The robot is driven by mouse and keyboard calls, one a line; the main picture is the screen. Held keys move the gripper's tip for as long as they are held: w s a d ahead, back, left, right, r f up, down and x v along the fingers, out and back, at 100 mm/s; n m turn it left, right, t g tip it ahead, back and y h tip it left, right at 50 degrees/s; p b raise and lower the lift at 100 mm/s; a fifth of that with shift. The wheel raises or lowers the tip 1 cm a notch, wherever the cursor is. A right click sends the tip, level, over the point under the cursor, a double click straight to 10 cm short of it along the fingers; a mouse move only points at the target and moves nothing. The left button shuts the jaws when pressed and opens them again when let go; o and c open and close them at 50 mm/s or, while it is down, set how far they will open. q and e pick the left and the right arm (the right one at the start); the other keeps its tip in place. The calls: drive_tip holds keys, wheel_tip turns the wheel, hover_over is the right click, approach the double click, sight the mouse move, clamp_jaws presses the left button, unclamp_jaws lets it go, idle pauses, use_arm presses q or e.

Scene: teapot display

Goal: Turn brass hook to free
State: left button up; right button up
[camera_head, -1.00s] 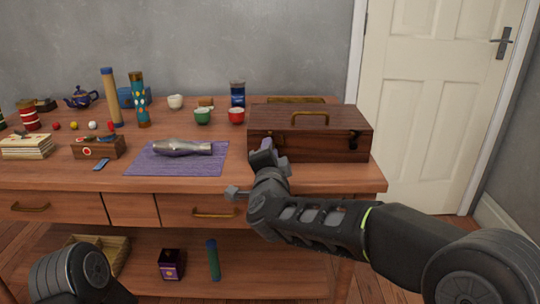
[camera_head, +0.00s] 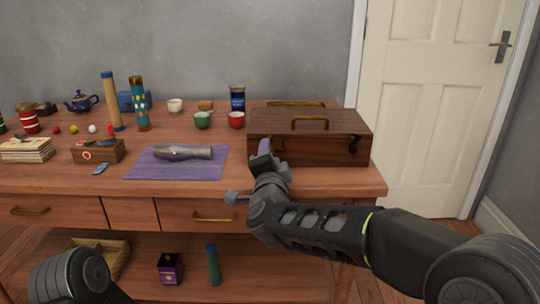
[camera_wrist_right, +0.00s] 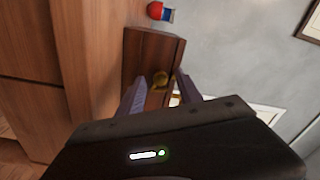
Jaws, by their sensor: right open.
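The dark wooden case (camera_head: 310,138) stands shut on the right end of the table, with a brass handle (camera_head: 310,119) on its lid. In the right wrist view the case (camera_wrist_right: 148,50) shows a round brass piece (camera_wrist_right: 160,79), likely the hook, between my two fingers. My right gripper (camera_head: 264,158) is at the case's left front corner in the head view. Its fingers (camera_wrist_right: 160,93) are apart, one on each side of the brass piece; I cannot tell whether they touch it. The hook is hidden in the head view. My left gripper is out of view.
A purple mat (camera_head: 179,171) with a grey bottle-shaped object (camera_head: 183,152) lies left of the case. Drawers and a lower shelf are below the tabletop.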

drive_tip(key=s+p, duration=0.1)
drive_tip(key=s, duration=0.6)
drive_tip(key=shift+s, duration=0.3)
